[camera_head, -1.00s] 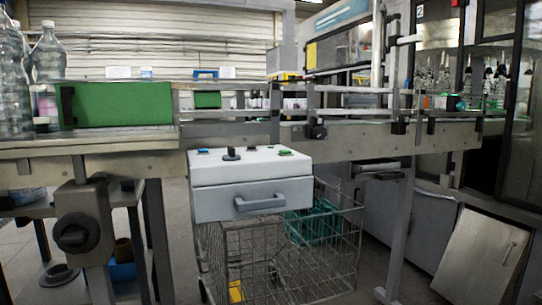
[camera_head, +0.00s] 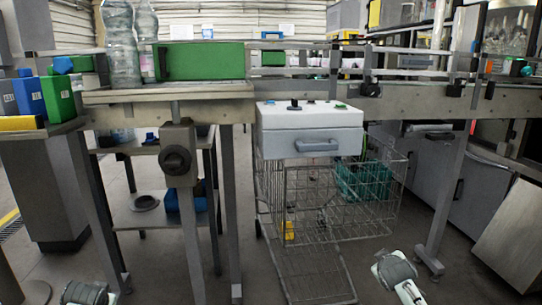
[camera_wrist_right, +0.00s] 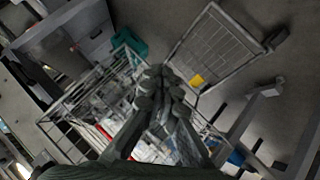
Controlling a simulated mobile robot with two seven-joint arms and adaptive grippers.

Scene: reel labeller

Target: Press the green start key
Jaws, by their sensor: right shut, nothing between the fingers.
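The green start key (camera_head: 341,106) is a small green spot on the top right of the pale grey control box (camera_head: 275,139). The box hangs at the front of the conveyor and has a grey handle on its front. A blue key (camera_head: 270,103) and dark knobs also sit on its top. My right gripper (camera_wrist_right: 160,88) shows in the right wrist view with its fingers together and nothing between them. In the head view my right arm is at the bottom right, well below and apart from the box. Part of my left arm shows at the bottom left; its fingers are out of sight.
A wire cart (camera_head: 318,206) stands under the box, with a teal basket (camera_head: 362,181) behind. A conveyor post with a dark knob (camera_head: 176,160) stands left of the box. A green block (camera_head: 205,61) and bottles (camera_head: 121,45) are on the conveyor.

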